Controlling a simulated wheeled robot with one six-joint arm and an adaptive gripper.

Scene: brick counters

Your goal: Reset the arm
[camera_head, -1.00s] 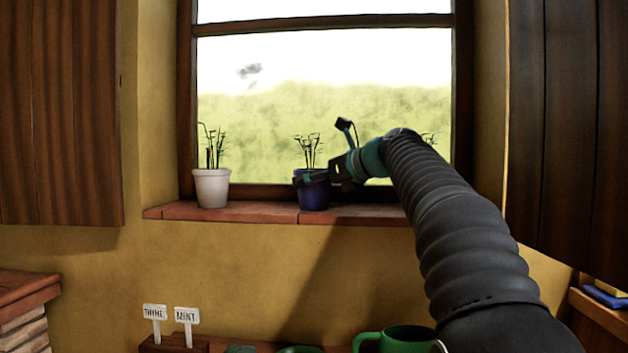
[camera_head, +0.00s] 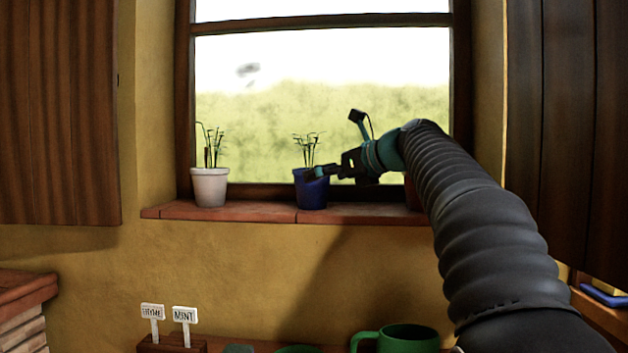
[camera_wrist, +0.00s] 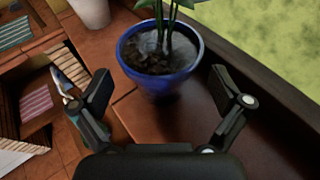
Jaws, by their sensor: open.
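My gripper (camera_head: 318,173) is at the right side of the blue pot on the window sill, reaching in from the right. In the wrist view my gripper (camera_wrist: 163,92) is open and empty, its two fingers spread apart. The blue pot (camera_head: 311,194) stands upright with a green plant in it. In the wrist view the blue pot (camera_wrist: 161,82) is just ahead of the fingers and not between their tips. My arm crosses the right part of the window.
A white pot (camera_head: 209,188) with a plant stands at the left of the brick sill (camera_head: 240,212). A reddish pot (camera_head: 412,194) is mostly hidden behind my arm. A dark wooden shutter (camera_head: 560,130) stands at the right.

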